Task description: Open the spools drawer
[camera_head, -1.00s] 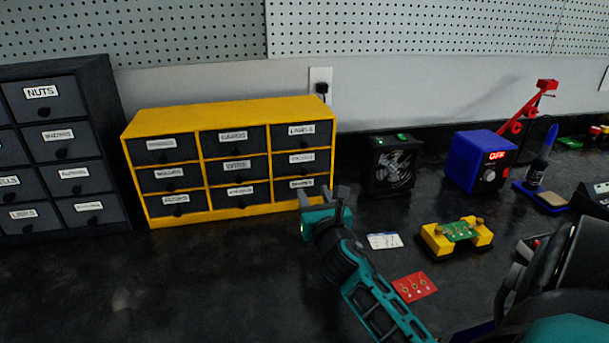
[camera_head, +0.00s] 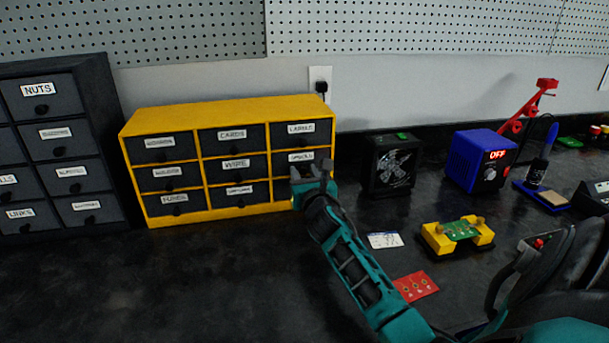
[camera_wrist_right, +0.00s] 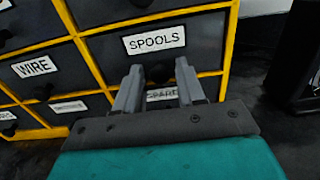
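The yellow drawer cabinet (camera_head: 225,108) stands on the bench with black labelled drawers. The spools drawer (camera_head: 282,166) is in the right column, middle row, and looks closed. In the right wrist view its SPOOLS label (camera_wrist_right: 153,40) is clear, with the dark knob (camera_wrist_right: 158,73) below it. My right gripper (camera_head: 313,168) is in front of this drawer and hides part of it. In the wrist view the right gripper (camera_wrist_right: 158,78) has its two fingers apart, one on each side of the knob. Contact cannot be told. My left gripper is not in view.
A dark cabinet (camera_head: 87,75) stands at the left. A small fan (camera_head: 391,165), a blue power unit (camera_head: 480,160) and a yellow holder with a green board (camera_head: 458,234) are on the right. The bench in front of the yellow cabinet is clear.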

